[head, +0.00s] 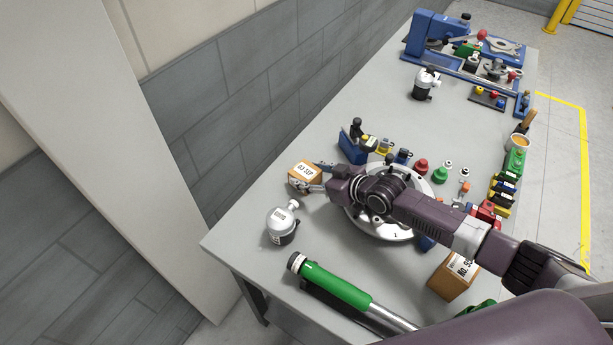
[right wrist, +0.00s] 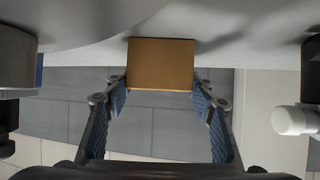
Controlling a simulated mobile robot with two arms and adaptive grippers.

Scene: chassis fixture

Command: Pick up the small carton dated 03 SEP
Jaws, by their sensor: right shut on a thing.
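The small carton (head: 304,174) is an orange-brown box with a white top label reading 03 SEP, near the table's left edge in the head view. My right gripper (head: 316,176) reaches it from the right and is shut on it, with a finger on either side. In the right wrist view the carton (right wrist: 160,64) shows as a plain brown face between the blue-padded fingertips. Whether it touches the table or hangs just above it, I cannot tell. My left gripper is not in view.
A silver-and-black canister (head: 283,224) stands just in front of the carton. A green cylinder (head: 335,285) lies nearer. A round metal plate (head: 405,226) is under my right arm. A larger carton marked No. (head: 452,281) stands at the right. The table's left rear surface is clear.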

